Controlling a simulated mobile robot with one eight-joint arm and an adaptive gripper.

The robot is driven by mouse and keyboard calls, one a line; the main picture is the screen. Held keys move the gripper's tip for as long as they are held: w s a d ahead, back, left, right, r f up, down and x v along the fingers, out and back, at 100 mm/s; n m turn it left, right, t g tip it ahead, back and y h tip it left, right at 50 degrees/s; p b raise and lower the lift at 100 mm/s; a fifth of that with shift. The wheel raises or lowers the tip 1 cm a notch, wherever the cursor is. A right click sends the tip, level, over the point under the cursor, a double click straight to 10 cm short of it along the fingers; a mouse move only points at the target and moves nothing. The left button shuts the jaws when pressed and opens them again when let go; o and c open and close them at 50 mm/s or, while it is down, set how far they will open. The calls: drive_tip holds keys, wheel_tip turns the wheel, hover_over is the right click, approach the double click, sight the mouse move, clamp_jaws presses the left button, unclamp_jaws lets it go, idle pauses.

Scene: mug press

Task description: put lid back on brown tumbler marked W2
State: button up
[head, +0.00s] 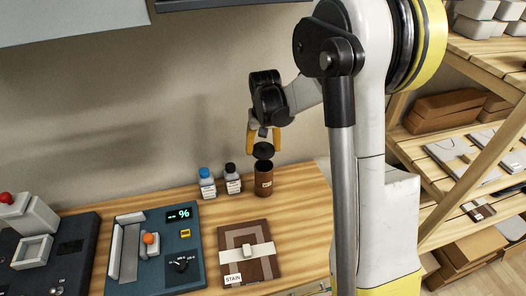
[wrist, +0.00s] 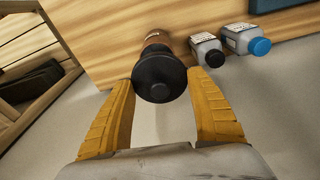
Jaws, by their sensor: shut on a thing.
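The brown tumbler (head: 264,183) stands upright near the back of the wooden table and carries a small pale label, too small to read. My gripper (head: 263,142) is above it with its yellow fingers pointing down, shut on the black lid (head: 263,151). The lid is over the tumbler's dark top; I cannot tell whether they touch. In the wrist view the lid (wrist: 158,76) is between the yellow fingertips (wrist: 160,85) and hides most of the tumbler (wrist: 155,40).
A blue-capped bottle (head: 207,185) and a black-capped bottle (head: 232,180) stand just left of the tumbler. In front lie a brown board marked STAIN (head: 237,265) and a blue panel with a display (head: 130,270). Shelves (head: 460,150) stand at the right.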

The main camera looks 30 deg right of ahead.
drive_tip(key=shift+d+f+b, duration=0.15)
drive_tip(key=shift+f+b, duration=0.2)
drive_tip(key=shift+f, duration=0.2)
drive_tip(key=shift+f+b, duration=1.8)
drive_tip(key=shift+f, duration=0.8)
drive_tip(key=shift+f+b, duration=0.15)
drive_tip(key=shift+b, duration=0.35)
drive_tip(key=o, duration=1.2)
drive_tip(key=shift+r+p, duration=2.35)
drive_tip(key=shift+r, duration=1.2)
